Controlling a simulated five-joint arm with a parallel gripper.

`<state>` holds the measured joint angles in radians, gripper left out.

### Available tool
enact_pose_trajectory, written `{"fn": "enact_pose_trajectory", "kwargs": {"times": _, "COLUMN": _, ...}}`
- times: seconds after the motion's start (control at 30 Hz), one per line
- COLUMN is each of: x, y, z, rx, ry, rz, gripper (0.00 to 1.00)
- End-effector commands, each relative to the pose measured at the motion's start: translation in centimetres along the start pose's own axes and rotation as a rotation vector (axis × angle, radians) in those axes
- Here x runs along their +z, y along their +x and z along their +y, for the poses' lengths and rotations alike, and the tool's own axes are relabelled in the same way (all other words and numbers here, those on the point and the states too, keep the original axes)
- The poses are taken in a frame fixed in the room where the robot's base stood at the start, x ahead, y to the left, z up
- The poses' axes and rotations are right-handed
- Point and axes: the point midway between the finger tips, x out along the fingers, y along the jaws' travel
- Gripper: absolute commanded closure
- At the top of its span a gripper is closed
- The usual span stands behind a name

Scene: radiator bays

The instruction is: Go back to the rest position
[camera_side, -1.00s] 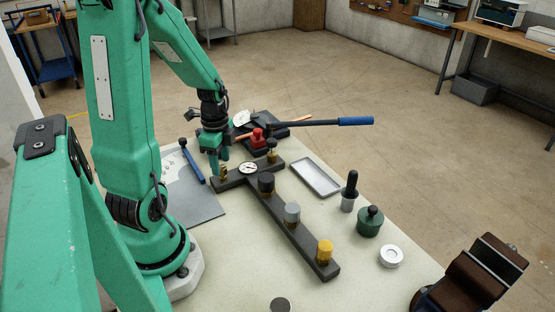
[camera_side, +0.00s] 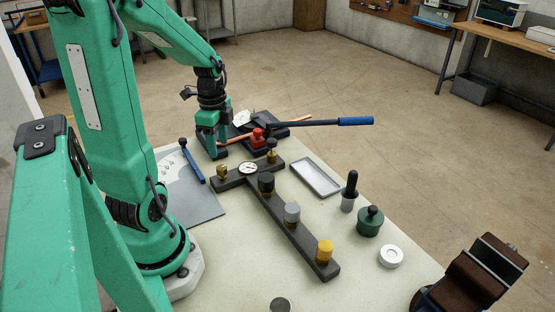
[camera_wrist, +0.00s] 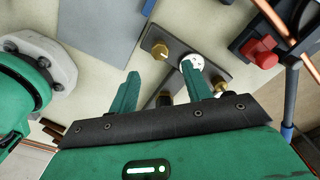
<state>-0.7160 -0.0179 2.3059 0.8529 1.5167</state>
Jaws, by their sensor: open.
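My gripper (camera_side: 211,150) is in the side view, raised above the back left of the table, behind the dark manifold bar. In the wrist view my gripper (camera_wrist: 164,88) shows two green fingers spread apart with nothing between them. The manifold bar (camera_side: 294,236) lies on the table with a dial gauge (camera_side: 248,168) on its cross piece. A brass fitting (camera_side: 222,172) stands at the cross piece's left end, clear of my fingers. In the wrist view the brass fitting (camera_wrist: 160,52) and the gauge (camera_wrist: 192,64) lie beyond the fingertips.
A red block (camera_side: 257,136) and a blue-handled lever (camera_side: 343,121) sit behind the bar. Black, grey and yellow caps (camera_side: 324,251) stand along it. A shallow tray (camera_side: 315,178), a green knobbed weight (camera_side: 370,221) and a white ring (camera_side: 391,256) are to the right. A grey plate (camera_side: 196,208) lies left.

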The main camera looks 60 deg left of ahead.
Motion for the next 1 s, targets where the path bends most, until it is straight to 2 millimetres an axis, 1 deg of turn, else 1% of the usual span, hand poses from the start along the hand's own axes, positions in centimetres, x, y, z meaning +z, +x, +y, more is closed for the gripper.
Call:
{"fn": "enact_pose_trajectory", "kwargs": {"times": 0.17, "x": -0.6, "y": -0.5, "z": 0.2, "rx": -0.014, "ry": -0.019, "rz": 0.001, "gripper": 0.51}}
{"fn": "enact_pose_trajectory", "kwargs": {"times": 0.27, "x": -1.5, "y": -1.2, "z": 0.5, "rx": -0.036, "ry": -0.050, "rz": 0.005, "gripper": 0.51}}
{"fn": "enact_pose_trajectory", "kwargs": {"times": 0.47, "x": -4.5, "y": -3.5, "z": 1.8, "rx": -0.105, "ry": -0.161, "rz": 0.032, "gripper": 0.51}}
{"fn": "enact_pose_trajectory", "kwargs": {"times": 0.7, "x": -8.3, "y": -6.5, "z": 4.4, "rx": -0.189, "ry": -0.333, "rz": 0.113, "gripper": 0.51}}
{"fn": "enact_pose_trajectory", "kwargs": {"times": 1.0, "x": -11.8, "y": -9.7, "z": 8.8, "rx": -0.237, "ry": -0.548, "rz": 0.269, "gripper": 0.51}}
